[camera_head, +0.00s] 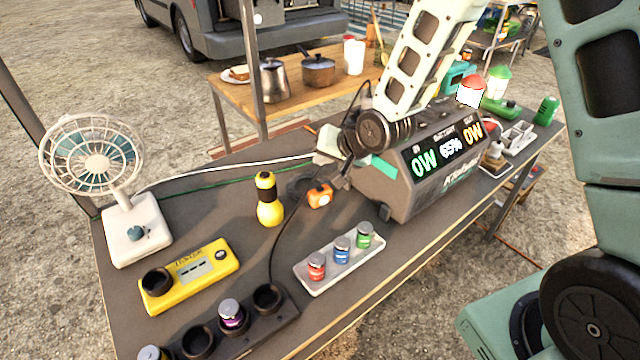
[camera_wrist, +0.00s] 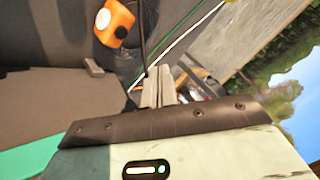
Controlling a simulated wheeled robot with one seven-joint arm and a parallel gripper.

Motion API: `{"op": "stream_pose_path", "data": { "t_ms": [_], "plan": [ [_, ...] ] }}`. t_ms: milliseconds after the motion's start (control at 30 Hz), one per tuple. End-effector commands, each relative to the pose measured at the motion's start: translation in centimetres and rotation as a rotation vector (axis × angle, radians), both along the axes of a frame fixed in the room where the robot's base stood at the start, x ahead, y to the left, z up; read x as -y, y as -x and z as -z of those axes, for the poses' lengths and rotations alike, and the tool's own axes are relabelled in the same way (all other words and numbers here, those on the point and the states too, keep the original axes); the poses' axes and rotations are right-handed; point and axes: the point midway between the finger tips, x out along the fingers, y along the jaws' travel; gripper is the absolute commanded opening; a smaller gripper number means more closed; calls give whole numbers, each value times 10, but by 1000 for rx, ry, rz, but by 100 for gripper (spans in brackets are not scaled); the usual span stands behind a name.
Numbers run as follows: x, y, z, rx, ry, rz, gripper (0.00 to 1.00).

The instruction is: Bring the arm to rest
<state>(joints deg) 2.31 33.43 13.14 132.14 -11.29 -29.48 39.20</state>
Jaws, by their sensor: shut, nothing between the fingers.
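My gripper (camera_wrist: 159,86) is shut and empty, its two grey fingers together in the wrist view. In the head view my gripper's pale body (camera_head: 330,143) is just left of the power station (camera_head: 405,185), above the table (camera_head: 225,215). The arm reaches in from the right and bends down over the power station. The fingertips are hard to make out in the head view. A small orange box (camera_head: 320,195) with a light round spot sits on the table near the gripper; it also shows in the wrist view (camera_wrist: 114,24).
A white fan (camera_head: 136,230), yellow flashlight (camera_head: 270,205), yellow tester (camera_head: 190,275), black holder (camera_head: 250,335) and white tray (camera_head: 340,264) of three small jar-like cells stand on the table. A lantern (camera_head: 497,82) is behind the power station. Cables cross the tabletop.

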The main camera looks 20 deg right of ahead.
Motion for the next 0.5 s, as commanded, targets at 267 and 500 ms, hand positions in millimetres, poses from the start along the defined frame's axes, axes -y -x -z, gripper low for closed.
{"op": "stream_pose_path", "data": {
  "t_ms": [267,500],
  "plan": [
    [0,0,1,0,0,0,0],
    [-39,51,-35,-88,142,-178,0]
  ]
}}
